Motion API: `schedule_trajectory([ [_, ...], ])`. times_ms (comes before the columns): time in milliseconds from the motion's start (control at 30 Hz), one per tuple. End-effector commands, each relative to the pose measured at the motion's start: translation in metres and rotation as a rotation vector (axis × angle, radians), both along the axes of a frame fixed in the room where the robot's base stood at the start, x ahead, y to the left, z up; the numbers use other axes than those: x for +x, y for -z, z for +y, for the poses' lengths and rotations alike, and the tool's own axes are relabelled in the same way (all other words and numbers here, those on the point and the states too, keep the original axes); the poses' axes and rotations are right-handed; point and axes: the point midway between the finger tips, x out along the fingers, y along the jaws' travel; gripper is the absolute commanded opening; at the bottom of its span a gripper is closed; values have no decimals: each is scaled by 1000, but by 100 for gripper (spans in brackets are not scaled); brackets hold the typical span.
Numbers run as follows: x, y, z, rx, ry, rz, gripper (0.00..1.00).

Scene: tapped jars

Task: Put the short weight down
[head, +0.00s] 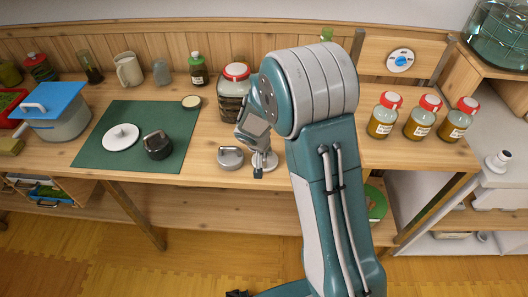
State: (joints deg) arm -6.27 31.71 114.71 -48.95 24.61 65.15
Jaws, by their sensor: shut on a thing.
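My gripper (258,166) is at the front edge of the wooden bench, below the teal arm, and is shut. A short, round grey metal weight (230,157) with a loop handle shows just to its left. It looks upright, at the bench's front edge. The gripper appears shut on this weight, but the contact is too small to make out. I cannot tell whether the weight's base touches the bench. A black weight (158,147) with a handle stands on the green mat (110,165), to the left.
A large red-lidded jar (233,88) stands close behind the gripper. Several red-lidded jars (422,117) stand at right. The bench (208,140) is bare between mat and grey weight.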

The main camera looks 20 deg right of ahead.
Motion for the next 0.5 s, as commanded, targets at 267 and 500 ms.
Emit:
schedule_trajectory([
  [267, 0, 1, 4, -5, -1, 0, 0],
  [500, 0, 2, 4, -4, -1, 0, 53],
])
